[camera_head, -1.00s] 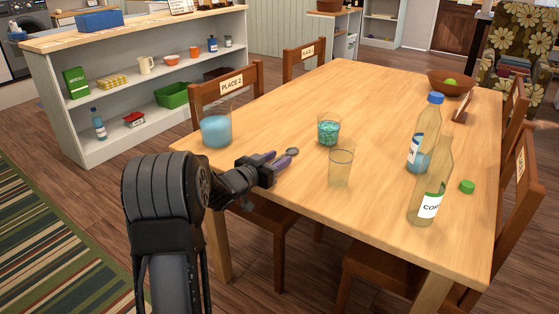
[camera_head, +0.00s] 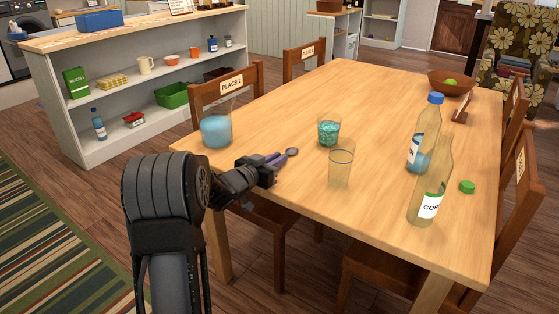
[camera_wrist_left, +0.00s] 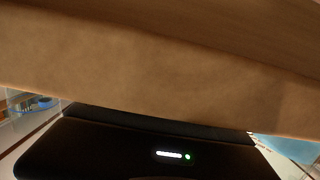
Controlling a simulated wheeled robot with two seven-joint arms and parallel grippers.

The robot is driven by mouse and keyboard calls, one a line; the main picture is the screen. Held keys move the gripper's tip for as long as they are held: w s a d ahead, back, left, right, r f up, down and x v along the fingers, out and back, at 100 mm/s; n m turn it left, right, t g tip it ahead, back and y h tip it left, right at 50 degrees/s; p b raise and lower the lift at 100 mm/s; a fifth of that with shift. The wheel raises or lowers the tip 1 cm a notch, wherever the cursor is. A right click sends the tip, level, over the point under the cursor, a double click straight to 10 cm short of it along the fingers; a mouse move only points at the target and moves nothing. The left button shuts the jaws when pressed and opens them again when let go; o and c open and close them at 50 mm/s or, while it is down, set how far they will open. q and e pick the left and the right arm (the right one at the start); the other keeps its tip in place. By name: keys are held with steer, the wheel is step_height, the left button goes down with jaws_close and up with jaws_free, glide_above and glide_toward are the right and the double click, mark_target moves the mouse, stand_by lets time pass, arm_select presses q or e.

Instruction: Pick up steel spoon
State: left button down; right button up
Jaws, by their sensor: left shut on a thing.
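The steel spoon (camera_head: 291,152) shows its small grey bowl just beyond my left fingertips, near the left edge of the wooden table (camera_head: 380,105). My left gripper (camera_head: 279,157) is shut on the spoon's handle, which the fingers hide. It is low at the table edge; I cannot tell whether the spoon is clear of the top. The left wrist view shows a wooden surface very close, and neither the spoon nor the fingertips. My right gripper is not in view.
A clear empty glass (camera_head: 341,168) and a glass with teal contents (camera_head: 328,130) stand close to the spoon. A glass with blue contents (camera_head: 216,130) is at the left. Two bottles (camera_head: 431,195) stand at the right. A chair (camera_head: 226,88) is against the table's left side.

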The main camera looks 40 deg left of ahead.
arm_select(q)
step_height(320, 180, up, 10)
steer(key=p, duration=0.3)
stand_by(0.3)
stand_by(0.4)
steer(key=c, duration=2)
jaws_free()
jaws_close()
